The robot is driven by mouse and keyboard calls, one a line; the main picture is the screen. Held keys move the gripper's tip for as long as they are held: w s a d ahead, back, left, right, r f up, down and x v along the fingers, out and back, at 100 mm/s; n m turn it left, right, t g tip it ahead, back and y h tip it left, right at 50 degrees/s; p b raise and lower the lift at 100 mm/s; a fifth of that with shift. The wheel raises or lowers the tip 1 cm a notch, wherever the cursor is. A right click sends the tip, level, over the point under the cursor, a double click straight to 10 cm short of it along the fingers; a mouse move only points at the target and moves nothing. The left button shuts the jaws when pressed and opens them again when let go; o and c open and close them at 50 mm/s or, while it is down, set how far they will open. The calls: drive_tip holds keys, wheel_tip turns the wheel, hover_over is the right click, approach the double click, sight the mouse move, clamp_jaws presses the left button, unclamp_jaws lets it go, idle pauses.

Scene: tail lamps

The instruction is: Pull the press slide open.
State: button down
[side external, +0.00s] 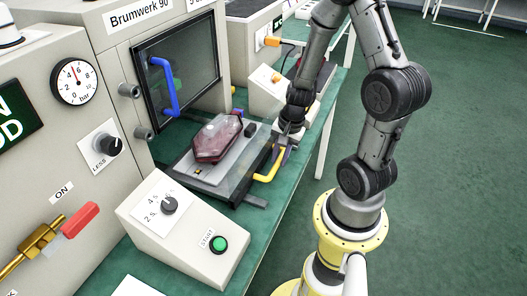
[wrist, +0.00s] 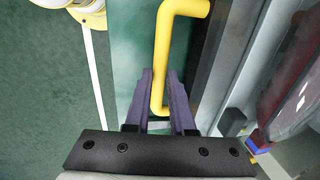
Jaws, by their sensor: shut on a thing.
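The press slide (side external: 188,176) is a flat dark tray with a grey plate, extending out in front of the press. A dark red lamp (side external: 214,140) lies on it. Its yellow handle (side external: 269,166) is on the slide's front edge; it also shows in the wrist view (wrist: 166,50). My gripper (side external: 284,152) is at the handle. In the wrist view its two purple fingers (wrist: 160,95) are on either side of the handle's end bar, shut on it. In the side view the arm partly hides the handle's far end.
The press (side external: 105,30) has a window door with a blue handle (side external: 168,88). A control box with a dial and green START button (side external: 218,244) stands near the slide's front left. A red-handled brass valve (side external: 80,220) is at the left. Green floor lies open at right.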

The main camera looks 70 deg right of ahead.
drive_tip(key=shift+s, duration=0.9)
drive_tip(key=c, duration=0.8)
unclamp_jaws()
drive_tip(key=shift+o, duration=0.2)
drive_tip(key=shift+r, duration=0.1)
wheel_tip(320, 180, up, 13)
drive_tip(key=s, duration=0.2)
drive_tip(key=shift+s+r, duration=0.2)
drive_tip(key=shift+s, duration=0.1)
